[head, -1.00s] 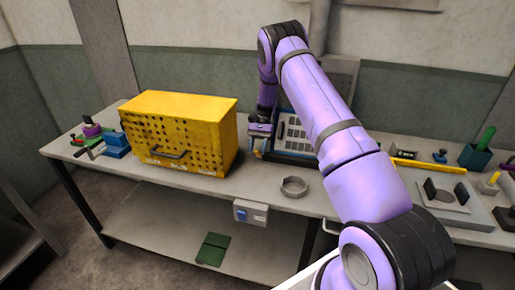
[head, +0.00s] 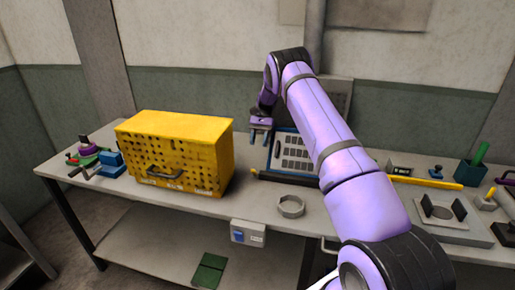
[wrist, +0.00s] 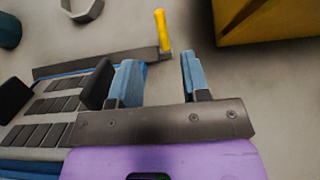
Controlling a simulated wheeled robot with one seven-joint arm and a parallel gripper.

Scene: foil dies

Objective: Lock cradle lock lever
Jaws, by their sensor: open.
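The cradle (head: 292,153) is a tilted pale panel with a blue edge and rows of dark dies, right of the yellow cabinet. A dark bar (head: 285,178) runs along its front edge and ends at the left in a short yellow handle (head: 254,172), which looks like the lock lever. In the wrist view the yellow handle (wrist: 163,30) stands upright at the end of the dark bar (wrist: 100,64). My gripper (head: 260,128) is open and empty, above and behind the handle and apart from it. In the wrist view the handle shows beyond the gap between its blue fingers (wrist: 160,62).
The yellow perforated cabinet (head: 180,150) stands close on the left. A grey ring (head: 291,206) lies in front of the cradle. A yellow bar (head: 428,182), a plate with dark uprights (head: 440,210) and a teal pen cup (head: 472,172) are at the right.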

